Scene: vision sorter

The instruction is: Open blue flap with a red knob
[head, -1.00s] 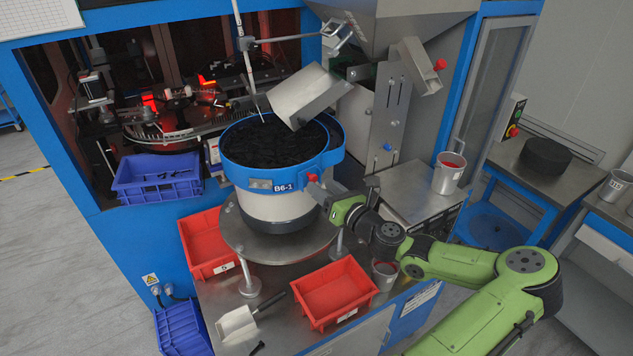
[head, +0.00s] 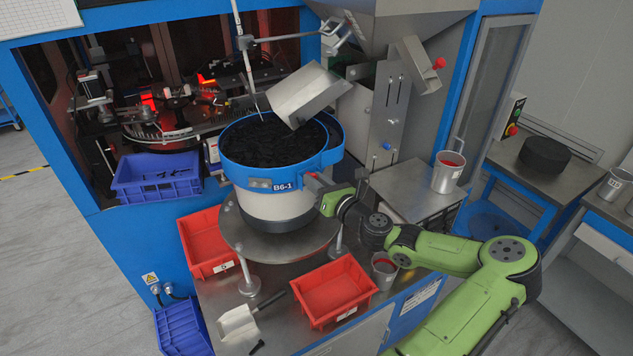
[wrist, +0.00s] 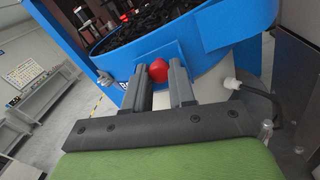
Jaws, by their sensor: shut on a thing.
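The blue rim (head: 232,168) of the round feeder bowl, labelled B6-1, is filled with black parts. On its front right side is the blue flap; in the wrist view the flap (wrist: 183,52) stands against the rim. The red knob (wrist: 158,70) on the flap shows between the fingertips of my gripper (wrist: 157,72). My gripper is shut on the red knob. In the head view my gripper (head: 314,183) reaches the bowl's front right from the right, and the knob is mostly hidden by the fingers.
Red bins (head: 335,292) and (head: 205,243) stand on the steel table below the bowl. A scoop (head: 240,322) lies at the front. A metal chute (head: 308,95) hangs over the bowl. A metal cup (head: 447,172) stands on the right cabinet.

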